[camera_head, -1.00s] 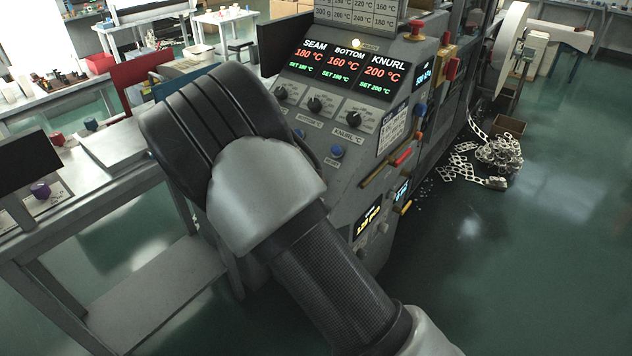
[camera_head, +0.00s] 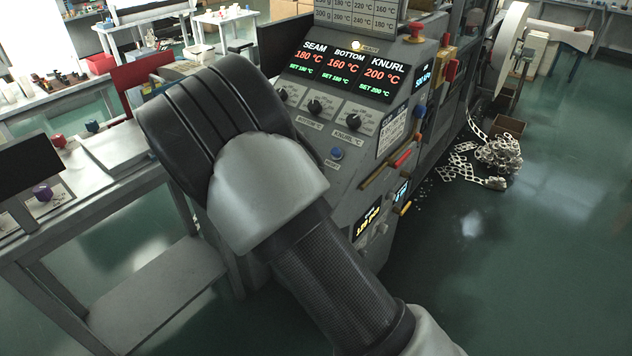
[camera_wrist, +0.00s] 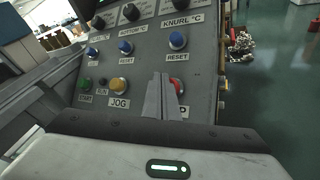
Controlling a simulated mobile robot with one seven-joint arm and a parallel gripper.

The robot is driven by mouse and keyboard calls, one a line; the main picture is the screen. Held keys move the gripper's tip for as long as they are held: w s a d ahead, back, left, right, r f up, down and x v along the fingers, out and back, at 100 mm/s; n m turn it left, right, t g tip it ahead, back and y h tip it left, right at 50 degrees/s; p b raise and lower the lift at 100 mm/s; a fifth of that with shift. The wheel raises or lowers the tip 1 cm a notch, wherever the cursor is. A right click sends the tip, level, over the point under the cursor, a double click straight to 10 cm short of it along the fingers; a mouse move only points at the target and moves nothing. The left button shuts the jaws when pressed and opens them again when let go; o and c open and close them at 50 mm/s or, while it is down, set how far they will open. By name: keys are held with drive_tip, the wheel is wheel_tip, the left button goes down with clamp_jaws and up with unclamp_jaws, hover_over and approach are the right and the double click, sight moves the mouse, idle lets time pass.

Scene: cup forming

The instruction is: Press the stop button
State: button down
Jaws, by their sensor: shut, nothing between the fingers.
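The red stop button (camera_wrist: 177,85) is on the lower right of the grey control panel in the wrist view. It is partly hidden behind my gripper, and only the end of its label shows. My gripper (camera_wrist: 160,76) is shut and empty, pointing at the panel, with its tips just left of the red button. I cannot tell whether they touch the panel or the button. In the head view my own arm hides this part of the panel and the gripper.
Left of my gripper are a yellow jog button (camera_wrist: 118,84) and a green start button (camera_wrist: 85,84). Blue reset buttons (camera_wrist: 178,41) and black knobs sit above. In the head view a bench (camera_head: 150,300) stands left of the machine, and metal scrap (camera_head: 495,155) lies right on the floor.

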drive_tip(key=shift+r, duration=0.15)
drive_tip(key=r+p, duration=0.1)
drive_tip(key=s+a+r+p, duration=0.1)
drive_tip(key=s+r+p, duration=0.1)
drive_tip(key=shift+s+a+r, duration=0.15)
drive_tip(key=shift+a+r, duration=0.25)
idle(0.6)
drive_tip(key=s+d+r+m+g+h+p, duration=0.25)
drive_tip(key=s+d+r+m+g, duration=0.2)
drive_tip(key=d+r+m, duration=0.5)
drive_tip(key=s+d+r+m+g+h+p, duration=0.2)
drive_tip(key=s+d+r+m+g+h, duration=0.3)
drive_tip(key=d, duration=0.8)
drive_tip(key=s+d+r+m+g+y+p, duration=0.1)
drive_tip(key=s+d+r+m+g+y, duration=0.2)
drive_tip(key=s+m, duration=0.45)
drive_tip(key=s+a+r+m+t+y+p, duration=0.3)
drive_tip(key=s+a+r+m+y, duration=0.3)
drive_tip(key=s+a+r+y, duration=0.2)
drive_tip(key=s+r, duration=0.2)
drive_tip(key=s, duration=0.2)
drive_tip(key=shift+s+m, duration=0.2)
drive_tip(key=shift+m, duration=0.1)
